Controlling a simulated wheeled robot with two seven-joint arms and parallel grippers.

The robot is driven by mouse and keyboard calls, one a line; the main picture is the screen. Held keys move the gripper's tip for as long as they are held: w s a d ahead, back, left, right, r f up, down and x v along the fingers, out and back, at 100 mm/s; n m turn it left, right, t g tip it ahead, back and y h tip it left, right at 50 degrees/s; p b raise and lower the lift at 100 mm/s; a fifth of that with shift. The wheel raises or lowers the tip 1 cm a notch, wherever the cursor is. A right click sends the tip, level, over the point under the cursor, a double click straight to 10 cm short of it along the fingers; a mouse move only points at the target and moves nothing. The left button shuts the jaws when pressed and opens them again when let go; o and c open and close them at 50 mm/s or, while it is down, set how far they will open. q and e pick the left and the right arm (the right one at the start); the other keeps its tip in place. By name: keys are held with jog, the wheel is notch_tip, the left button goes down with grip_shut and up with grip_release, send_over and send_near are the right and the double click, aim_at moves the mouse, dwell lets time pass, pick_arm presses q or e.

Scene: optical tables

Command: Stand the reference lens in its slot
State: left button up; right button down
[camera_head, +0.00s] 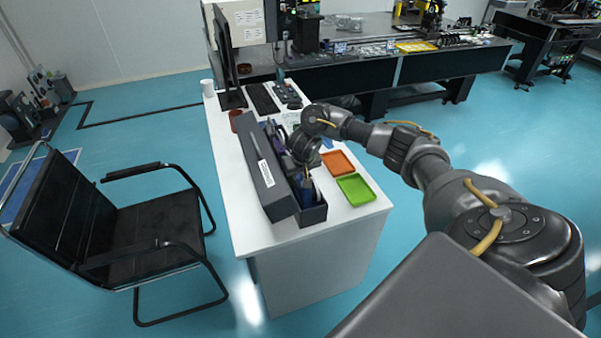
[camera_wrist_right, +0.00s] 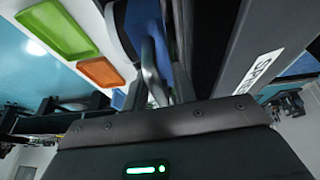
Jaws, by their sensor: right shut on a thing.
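A long dark case (camera_head: 315,214) with blue inside lies on the white table. Its lid stands open along the left side and bears a white label; the lid (camera_wrist_right: 275,45) also shows at the right of the wrist view. My right gripper (camera_head: 306,177) points down into the near half of the case. In the wrist view its grey fingers (camera_wrist_right: 160,70) are close together beside the case wall. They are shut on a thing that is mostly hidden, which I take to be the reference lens. The slot is hidden. My left gripper is out of view.
An orange tray (camera_head: 341,162) and a green tray (camera_head: 356,189) lie right of the case. A monitor (camera_head: 229,60), keyboard (camera_head: 262,98) and brown cup (camera_head: 235,120) stand farther back. A black chair (camera_head: 130,220) is at the left.

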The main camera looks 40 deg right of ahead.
aim_at(300, 179)
jog(key=shift+f+b, duration=0.3)
jog(key=shift+f, duration=1.4)
jog(key=shift+c, duration=1.2)
grip_release()
jog(key=shift+f, duration=0.1)
jog(key=shift+a, duration=0.1)
jog(key=shift+w+r+p, duration=0.15)
jog(key=shift+r+p, duration=0.5)
jog(key=shift+p, duration=0.1)
notch_tip(300, 179, up, 5)
jog(key=p, duration=0.6)
jog(key=shift+r, duration=0.2)
jog(key=shift+r+p, duration=0.95)
jog(key=shift+r, duration=0.3)
